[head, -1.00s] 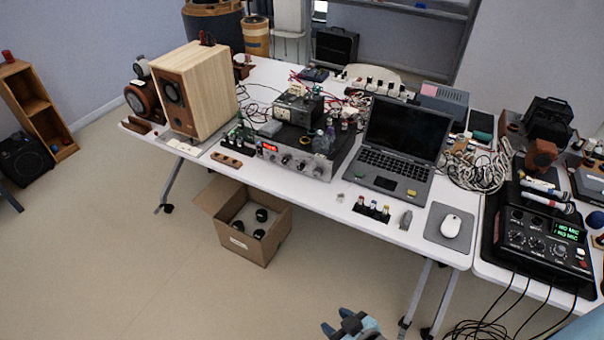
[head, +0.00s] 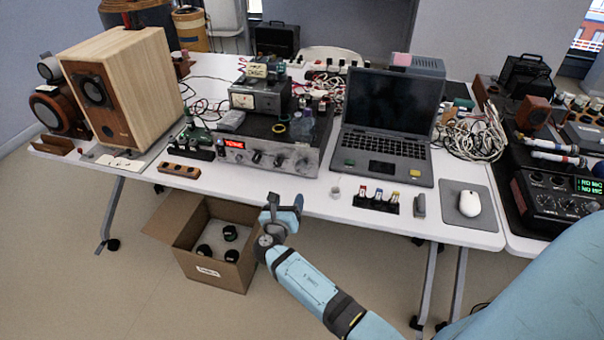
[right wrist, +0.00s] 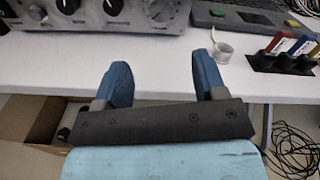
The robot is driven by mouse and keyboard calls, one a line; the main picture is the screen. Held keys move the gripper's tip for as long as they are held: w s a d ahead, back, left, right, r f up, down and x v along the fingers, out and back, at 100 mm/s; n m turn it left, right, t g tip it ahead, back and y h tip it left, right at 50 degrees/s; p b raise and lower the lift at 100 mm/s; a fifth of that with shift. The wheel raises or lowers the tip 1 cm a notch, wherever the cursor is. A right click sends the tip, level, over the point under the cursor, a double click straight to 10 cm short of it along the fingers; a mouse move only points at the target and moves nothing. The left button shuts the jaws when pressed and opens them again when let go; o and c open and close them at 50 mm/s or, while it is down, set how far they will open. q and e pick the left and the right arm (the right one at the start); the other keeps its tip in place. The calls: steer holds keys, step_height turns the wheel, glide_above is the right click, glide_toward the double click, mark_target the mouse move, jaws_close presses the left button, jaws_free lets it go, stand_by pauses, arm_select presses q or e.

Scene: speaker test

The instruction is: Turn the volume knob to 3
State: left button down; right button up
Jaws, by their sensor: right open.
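A silver-fronted amplifier (head: 245,157) with a lit red display stands near the front edge of the table, with a row of knobs on its face. The large right-hand knob (head: 306,162) also shows in the right wrist view (right wrist: 160,11), cut near the top. I cannot read its scale or pointer, nor tell which knob is the volume. My right gripper (head: 285,205) is open and empty, in front of the table edge and apart from the amplifier. In the right wrist view its two blue fingers (right wrist: 162,70) point toward the amplifier. My left gripper is out of view.
A wooden speaker (head: 135,85) stands left of the amplifier and a laptop (head: 385,125) right of it. A wooden block (head: 180,170) and a rack of small coloured-top items (head: 376,200) lie along the front edge. An open cardboard box (head: 225,272) sits on the floor below.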

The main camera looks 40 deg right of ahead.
mark_target(300, 169)
steer(key=b+x, duration=0.5)
steer(key=x, duration=0.7)
steer(key=shift+w+d+r+b, duration=0.1)
steer(key=shift+d+r+b, duration=0.1)
steer(key=shift+d+b, duration=0.15)
steer(key=shift+w+d+r, duration=0.1)
steer(key=shift+w+d, duration=0.15)
steer(key=shift+w, duration=0.05)
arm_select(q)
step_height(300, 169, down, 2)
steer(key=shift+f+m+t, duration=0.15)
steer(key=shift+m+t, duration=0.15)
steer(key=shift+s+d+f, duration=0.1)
arm_select(e)
steer(key=c, duration=0.9)
